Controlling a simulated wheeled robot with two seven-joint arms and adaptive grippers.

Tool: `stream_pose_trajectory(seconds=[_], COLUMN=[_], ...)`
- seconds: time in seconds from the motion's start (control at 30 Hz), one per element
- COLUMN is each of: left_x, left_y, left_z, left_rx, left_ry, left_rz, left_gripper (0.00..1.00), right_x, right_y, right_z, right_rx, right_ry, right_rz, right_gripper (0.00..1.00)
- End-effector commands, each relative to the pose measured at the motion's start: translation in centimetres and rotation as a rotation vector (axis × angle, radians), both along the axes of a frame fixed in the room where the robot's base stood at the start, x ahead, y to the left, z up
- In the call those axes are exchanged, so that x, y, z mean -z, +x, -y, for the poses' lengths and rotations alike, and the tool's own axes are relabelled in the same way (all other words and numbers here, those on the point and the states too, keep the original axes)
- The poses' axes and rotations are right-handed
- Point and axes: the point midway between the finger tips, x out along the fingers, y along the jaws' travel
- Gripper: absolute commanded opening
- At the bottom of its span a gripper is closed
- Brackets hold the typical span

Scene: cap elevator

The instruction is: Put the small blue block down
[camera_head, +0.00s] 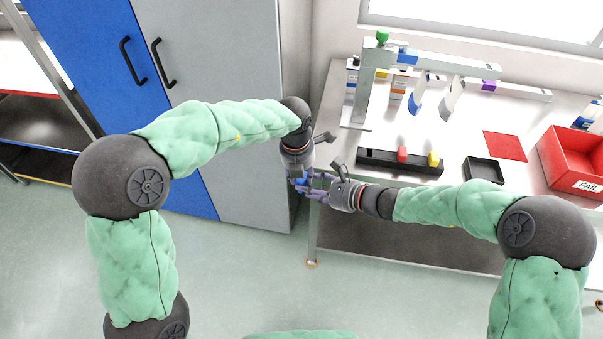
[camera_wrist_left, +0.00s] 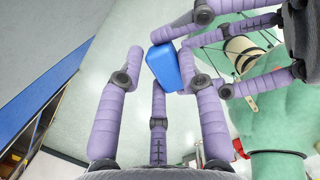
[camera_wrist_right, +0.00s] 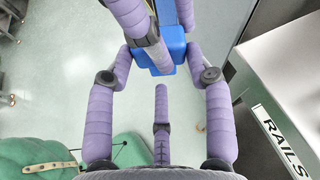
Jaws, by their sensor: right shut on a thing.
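The small blue block (camera_head: 302,181) is in the air in front of the table, between my two grippers. My right gripper (camera_head: 312,187) is shut on it; in the right wrist view the fingers stand on both sides of the block (camera_wrist_right: 172,58). My left gripper (camera_head: 298,176) is open around the same block. In the left wrist view the block (camera_wrist_left: 163,68) lies between its spread fingers, with a gap to the left finger. Fingers of both grippers cross there and hide part of the block.
The white table (camera_head: 460,144) holds a black tray (camera_head: 376,162) with red and yellow blocks, a small black tray (camera_head: 486,176), a red mat (camera_head: 505,146) and a red FAIL bin (camera_head: 565,168). A grey rail stand (camera_head: 362,90) is at the back. A blue-grey cabinet (camera_head: 225,60) stands left.

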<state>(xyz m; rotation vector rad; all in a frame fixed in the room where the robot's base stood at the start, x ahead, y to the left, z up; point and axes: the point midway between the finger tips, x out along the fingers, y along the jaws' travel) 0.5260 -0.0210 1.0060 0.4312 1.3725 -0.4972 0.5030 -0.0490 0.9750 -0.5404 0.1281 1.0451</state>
Motion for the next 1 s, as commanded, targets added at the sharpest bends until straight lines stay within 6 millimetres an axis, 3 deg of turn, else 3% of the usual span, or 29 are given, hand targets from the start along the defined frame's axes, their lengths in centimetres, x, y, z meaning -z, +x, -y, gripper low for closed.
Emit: stream_pose_trajectory(seconds=[0.1, 0.13, 0.2, 0.67, 1.0], left_x=[0.1, 0.1, 0.1, 0.0, 0.0], left_y=[-0.2, -0.2, -0.2, -0.1, -0.1], left_z=[0.3, 0.3, 0.3, 0.2, 0.2], left_rx=[0.003, 0.003, 0.003, 0.001, 0.001], left_ry=[-0.003, -0.003, -0.003, -0.002, -0.002], left_rz=[-0.003, -0.003, -0.003, -0.002, -0.002], left_gripper=[0.05, 0.05, 0.05, 0.04, 0.04], right_x=[0.0, 0.0, 0.0, -0.2, -2.3], right_y=[0.0, 0.0, 0.0, -0.3, -3.2], right_z=[-0.2, -0.2, -0.2, 0.4, 5.1], right_rx=[-0.003, -0.003, -0.003, 0.000, 0.003], right_ry=[0.002, 0.002, 0.002, 0.001, 0.000], right_rz=[0.000, 0.000, 0.001, 0.000, 0.001], right_gripper=[0.12, 0.58, 0.78, 0.80, 0.80])
